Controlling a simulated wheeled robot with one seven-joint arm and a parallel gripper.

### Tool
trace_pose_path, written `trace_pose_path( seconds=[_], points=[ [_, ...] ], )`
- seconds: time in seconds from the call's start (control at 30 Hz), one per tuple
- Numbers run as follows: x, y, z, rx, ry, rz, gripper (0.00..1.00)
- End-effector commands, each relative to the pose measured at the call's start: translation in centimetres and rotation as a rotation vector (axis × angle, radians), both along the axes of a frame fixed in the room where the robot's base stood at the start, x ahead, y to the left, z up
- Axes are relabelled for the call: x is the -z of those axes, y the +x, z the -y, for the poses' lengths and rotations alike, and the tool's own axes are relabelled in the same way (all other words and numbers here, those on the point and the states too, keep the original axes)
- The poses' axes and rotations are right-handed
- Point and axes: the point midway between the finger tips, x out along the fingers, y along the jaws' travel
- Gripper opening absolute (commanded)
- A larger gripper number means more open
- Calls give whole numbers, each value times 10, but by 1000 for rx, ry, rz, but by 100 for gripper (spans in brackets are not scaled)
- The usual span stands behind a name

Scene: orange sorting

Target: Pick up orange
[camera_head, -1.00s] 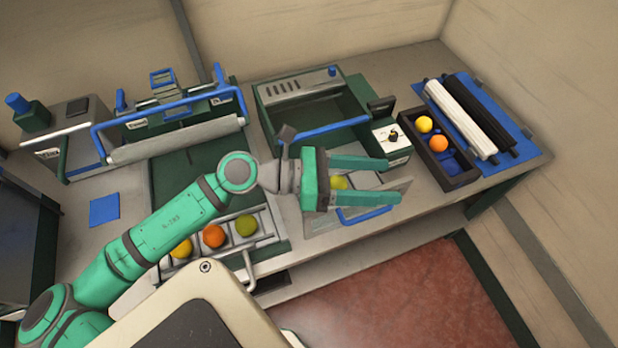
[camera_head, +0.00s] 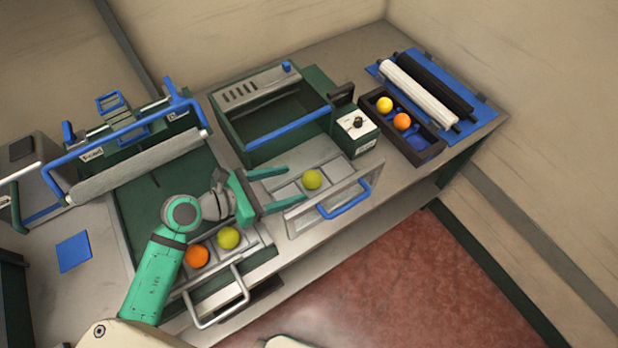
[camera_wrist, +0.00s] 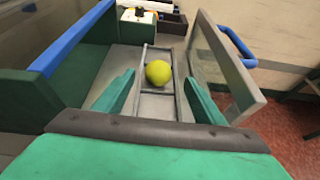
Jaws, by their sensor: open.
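A yellow-green fruit (camera_head: 312,179) lies in the narrow divided tray behind the clear panel. My gripper (camera_head: 292,186) is open and empty, pointing at this fruit from the left. The wrist view shows the same fruit (camera_wrist: 158,72) just beyond and between the fingertips (camera_wrist: 160,80), not gripped. An orange fruit (camera_head: 197,256) and another yellow-green fruit (camera_head: 228,238) lie in the front left tray, beside my arm. A second orange fruit (camera_head: 402,121) sits in the dark box (camera_head: 428,152) at the right, in front of a yellow fruit (camera_head: 385,104).
The clear panel with a blue handle (camera_head: 345,199) stands close by my gripper's right finger. A green bin with a blue bar (camera_head: 288,128) stands behind. A white box with a knob (camera_head: 356,126) stands beyond the tray. Rollers lie on a blue mat (camera_head: 480,105).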

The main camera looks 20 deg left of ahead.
Motion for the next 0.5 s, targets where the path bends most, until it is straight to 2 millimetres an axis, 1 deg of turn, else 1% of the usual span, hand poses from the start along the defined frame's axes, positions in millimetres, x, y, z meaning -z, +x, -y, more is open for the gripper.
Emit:
trace_pose_path(
  seconds=[0.03,0.27,0.5],
  points=[
    [2,4,4,2,-1,0,64],
    [9,14,11,-2,-2,0,64],
    [26,36,28,0,-1,0,64]
  ],
)
